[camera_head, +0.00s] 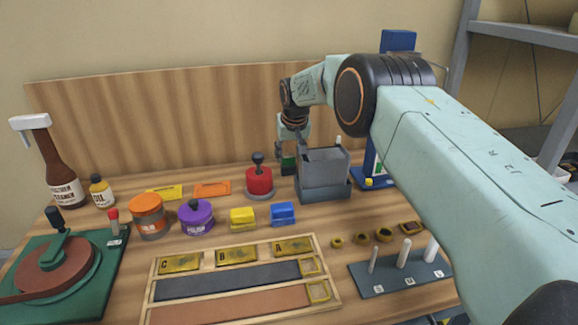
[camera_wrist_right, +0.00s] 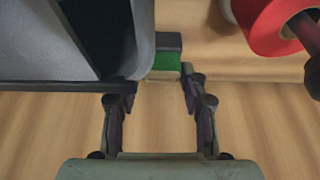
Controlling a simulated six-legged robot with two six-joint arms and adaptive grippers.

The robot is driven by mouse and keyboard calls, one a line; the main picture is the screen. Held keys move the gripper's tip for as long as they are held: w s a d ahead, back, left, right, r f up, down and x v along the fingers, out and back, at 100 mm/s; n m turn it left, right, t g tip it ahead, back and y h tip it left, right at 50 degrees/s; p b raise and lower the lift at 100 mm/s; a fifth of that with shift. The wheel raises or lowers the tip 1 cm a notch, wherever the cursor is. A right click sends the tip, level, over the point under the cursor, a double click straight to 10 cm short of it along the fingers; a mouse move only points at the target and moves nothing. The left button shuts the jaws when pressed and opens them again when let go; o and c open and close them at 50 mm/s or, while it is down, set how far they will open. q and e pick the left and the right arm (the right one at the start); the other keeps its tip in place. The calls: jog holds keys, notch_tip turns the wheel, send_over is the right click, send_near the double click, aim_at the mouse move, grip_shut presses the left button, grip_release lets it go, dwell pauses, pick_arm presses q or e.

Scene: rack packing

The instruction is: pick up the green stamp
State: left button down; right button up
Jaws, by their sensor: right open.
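The green stamp (camera_head: 288,165) stands on the table between the red stamp and the grey bin, partly hidden by my right gripper (camera_head: 290,151) in the head view. In the right wrist view the stamp (camera_wrist_right: 167,62) shows a green band with a dark part and a pale edge, close beside the bin wall. My right gripper (camera_wrist_right: 160,88) is open, with its fingertips just short of the stamp and roughly either side of it. Nothing is between the fingers. My left gripper is not in view.
A grey bin (camera_head: 324,183) stands tight against the right gripper's side. A wooden backboard (camera_head: 160,125) rises behind. Yellow and blue blocks (camera_head: 283,213) and a wooden tray (camera_head: 146,292) lie in front.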

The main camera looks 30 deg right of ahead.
aim_at(289, 155)
jog(key=shift+w+d+f, duration=0.15)
jog(key=shift+f, duration=0.3)
jog(key=shift+w+f, duration=0.1)
jog(key=shift+w, duration=0.05)
jog(key=c, duration=0.8)
notch_tip(289, 155, up, 10)
jog(key=shift+r+p, duration=0.1)
jog(key=shift+p, duration=0.35)
